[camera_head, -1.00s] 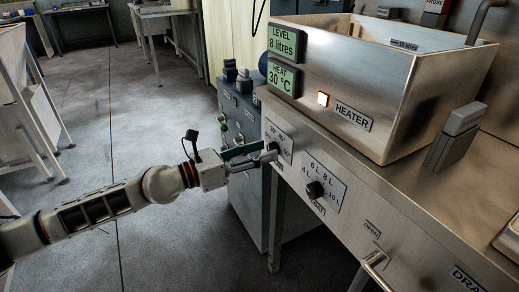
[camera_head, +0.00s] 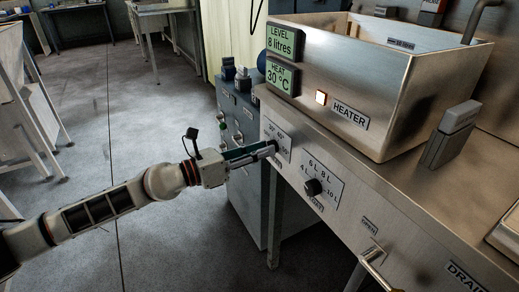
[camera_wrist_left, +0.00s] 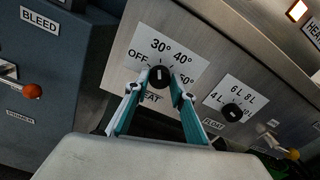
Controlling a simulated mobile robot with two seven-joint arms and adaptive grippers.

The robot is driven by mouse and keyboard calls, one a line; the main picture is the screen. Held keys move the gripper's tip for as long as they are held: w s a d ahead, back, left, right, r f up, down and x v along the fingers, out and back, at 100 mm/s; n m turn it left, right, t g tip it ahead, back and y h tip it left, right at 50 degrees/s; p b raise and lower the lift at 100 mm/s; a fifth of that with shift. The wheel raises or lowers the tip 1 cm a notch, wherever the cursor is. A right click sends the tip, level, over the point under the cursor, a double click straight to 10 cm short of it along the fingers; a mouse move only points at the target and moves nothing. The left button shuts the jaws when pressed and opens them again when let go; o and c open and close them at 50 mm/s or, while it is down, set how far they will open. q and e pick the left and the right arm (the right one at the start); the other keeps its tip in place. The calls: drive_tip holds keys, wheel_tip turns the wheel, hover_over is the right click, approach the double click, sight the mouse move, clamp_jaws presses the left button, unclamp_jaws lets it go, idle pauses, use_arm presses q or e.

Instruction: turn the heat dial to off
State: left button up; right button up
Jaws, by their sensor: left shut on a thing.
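The heat dial (camera_wrist_left: 160,76) is a black knob with a white pointer line on a white plate marked OFF, 30°, 40° and 50°. In the left wrist view its pointer points up, toward the 30° and 40° marks. My left gripper (camera_wrist_left: 158,92) is shut on the dial, one finger on each side of it. In the head view the left gripper (camera_head: 272,147) reaches the heat plate (camera_head: 280,136) and hides the dial. The heat display (camera_head: 281,78) reads 30 °C. The right gripper is not in view.
The float dial (camera_head: 313,187) with its litre marks is just right of the heat dial. The lit heater lamp (camera_head: 321,97) is on the steel tank (camera_head: 385,110) above.

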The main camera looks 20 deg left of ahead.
use_arm(q)
drive_tip(key=shift+r+n+p, duration=0.45)
drive_tip(key=shift+n+p, duration=0.2)
drive_tip(key=shift+n, duration=0.55)
drive_tip(key=shift+r+n+p, duration=0.1)
drive_tip(key=shift+n+p, duration=0.45)
drive_tip(key=shift+n, duration=0.35)
drive_tip(key=shift+n+p, duration=0.6)
drive_tip(key=shift+n, duration=0.2)
drive_tip(key=shift+a+f+n+p, duration=0.1)
drive_tip(key=shift+f+n+p, duration=0.1)
drive_tip(key=shift+n+p, duration=0.75)
drive_tip(key=shift+w+f+n, duration=0.1)
drive_tip(key=shift+f+n, duration=0.15)
drive_tip(key=shift+n, duration=0.4)
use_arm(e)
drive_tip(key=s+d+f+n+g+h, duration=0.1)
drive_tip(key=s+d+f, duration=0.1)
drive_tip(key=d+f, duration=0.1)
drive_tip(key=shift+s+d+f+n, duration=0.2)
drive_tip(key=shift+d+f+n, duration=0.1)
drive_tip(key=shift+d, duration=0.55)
